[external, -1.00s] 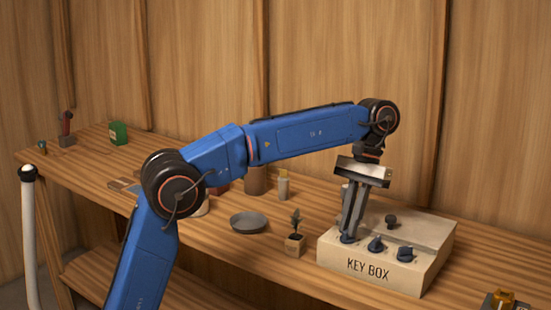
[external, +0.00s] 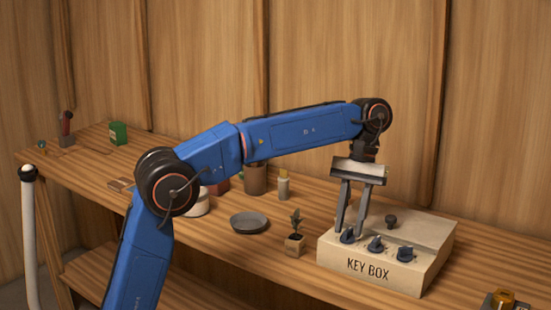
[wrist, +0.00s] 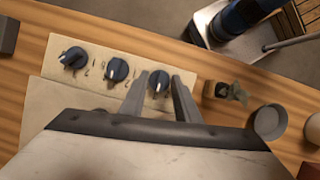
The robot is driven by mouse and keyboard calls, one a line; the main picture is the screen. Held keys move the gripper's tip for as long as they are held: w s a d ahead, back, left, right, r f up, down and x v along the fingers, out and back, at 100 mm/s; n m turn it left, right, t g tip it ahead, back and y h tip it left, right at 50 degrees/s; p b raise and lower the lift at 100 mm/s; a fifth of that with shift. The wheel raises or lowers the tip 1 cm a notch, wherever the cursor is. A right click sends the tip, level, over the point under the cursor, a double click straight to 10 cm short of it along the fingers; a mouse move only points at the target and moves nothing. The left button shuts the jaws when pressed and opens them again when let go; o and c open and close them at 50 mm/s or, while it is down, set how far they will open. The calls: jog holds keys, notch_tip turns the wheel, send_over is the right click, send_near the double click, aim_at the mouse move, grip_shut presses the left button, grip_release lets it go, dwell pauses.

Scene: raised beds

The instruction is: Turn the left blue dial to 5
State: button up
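The key box (external: 368,267) is a cream box with a sloped front and a row of three blue dials. The left blue dial (external: 348,237) is the one nearest the small plant; it shows at the right of the row in the wrist view (wrist: 159,83). My gripper (external: 352,231) is over this dial, pointing down. In the wrist view its two fingers (wrist: 161,79) stand apart on either side of the dial, with a little space visible. The dial has a white pointer line; its number is not readable. The middle dial (external: 375,243) and right dial (external: 405,254) are free.
A dark knob (external: 391,221) stands on top of the box. A small potted plant (external: 295,243) stands close to the box's left, with a grey dish (external: 249,222) beyond it.

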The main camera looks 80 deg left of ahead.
jog(key=n+t, duration=0.1)
jog(key=n, duration=0.3)
jog(key=shift+s+a+n+t+h, duration=0.1)
jog(key=shift+s+n+t+h, duration=0.1)
jog(key=shift+n+t+h, duration=0.2)
jog(key=n+t, duration=0.1)
jog(key=n, duration=0.2)
jog(key=shift+s+n, duration=0.15)
jog(key=shift+n, duration=0.25)
jog(key=n+t, duration=0.1)
jog(key=n, duration=0.2)
jog(key=shift+s+n+t, duration=0.1)
jog(key=shift+n+t, duration=0.2)
jog(key=shift+t, duration=0.1)
jog(key=n+t+y, duration=0.1)
jog(key=n, duration=0.3)
jog(key=shift+s, duration=0.1)
jog(key=d+v, duration=0.1)
jog(key=v, duration=1.6)
jog(key=s+d+f+m+y, duration=0.1)
jog(key=s+d+f+m, duration=0.3)
jog(key=s+f+m, duration=0.2)
jog(key=s+d+f+m+t+y, duration=0.1)
jog(key=s+d+f+m, duration=0.3)
jog(key=s+f+m, duration=0.3)
jog(key=s+d+f+m, duration=0.4)
jog(key=s+f+m, duration=0.2)
jog(key=s+f, duration=0.6)
jog(key=shift+f+m+y, duration=0.4)
jog(key=shift+f, duration=0.35)
